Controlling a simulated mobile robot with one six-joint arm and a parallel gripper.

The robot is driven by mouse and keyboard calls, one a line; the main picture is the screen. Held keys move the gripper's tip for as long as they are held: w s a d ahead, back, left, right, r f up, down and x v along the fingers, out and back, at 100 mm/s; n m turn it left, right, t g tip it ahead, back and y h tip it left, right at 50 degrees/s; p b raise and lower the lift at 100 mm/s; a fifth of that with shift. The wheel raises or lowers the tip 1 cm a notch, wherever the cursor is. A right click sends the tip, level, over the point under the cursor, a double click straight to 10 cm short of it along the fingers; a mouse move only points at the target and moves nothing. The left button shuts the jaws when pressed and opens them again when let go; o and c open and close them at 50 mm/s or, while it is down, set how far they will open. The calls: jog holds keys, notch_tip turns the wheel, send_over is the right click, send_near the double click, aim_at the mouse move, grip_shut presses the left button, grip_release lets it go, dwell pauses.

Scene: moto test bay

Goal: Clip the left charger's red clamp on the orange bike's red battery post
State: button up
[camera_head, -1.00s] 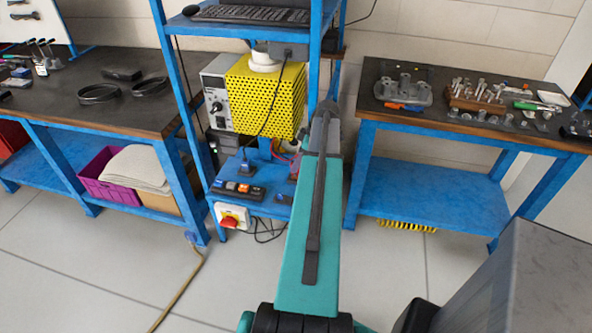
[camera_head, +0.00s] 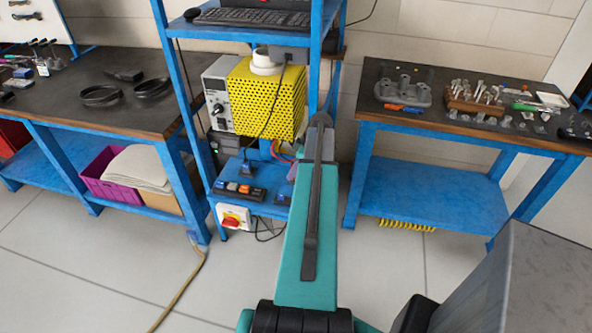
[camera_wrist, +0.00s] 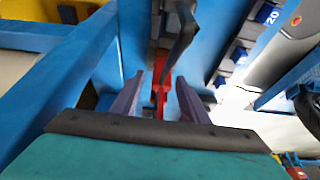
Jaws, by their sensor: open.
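My gripper (camera_wrist: 161,82) is open in the wrist view, with its two purple-grey fingers apart. A narrow red piece (camera_wrist: 160,95) shows between the fingers, in front of a blue surface; it may be the red clamp, but its shape is not clear. A dark, bent piece (camera_wrist: 181,35) hangs just above it. I cannot tell whether the fingers touch the red piece. In the head view my teal arm reaches to the blue rack and hides most of the gripper. The orange bike and its battery post are not visible.
The blue rack (camera_head: 176,85) holds a yellow perforated box (camera_head: 265,98) and a switch strip (camera_head: 240,190). A workbench (camera_head: 70,95) stands left and a tool table (camera_head: 470,128) right. A cable (camera_head: 180,290) lies on the otherwise open floor at left.

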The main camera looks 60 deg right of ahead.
jog(key=shift+x, duration=0.75)
grip_shut()
jog(key=shift+r, duration=0.2)
jog(key=shift+r+b, duration=0.85)
jog(key=shift+r, duration=0.55)
jog(key=s+a+r+b, duration=0.1)
jog(key=s+a+b, duration=0.3)
jog(key=s+a, duration=0.6)
jog(key=shift+s+a+r+b, duration=0.35)
jog(key=shift+s+r+b, duration=0.05)
jog(key=shift+s, duration=0.6)
jog(key=shift+w, duration=0.1)
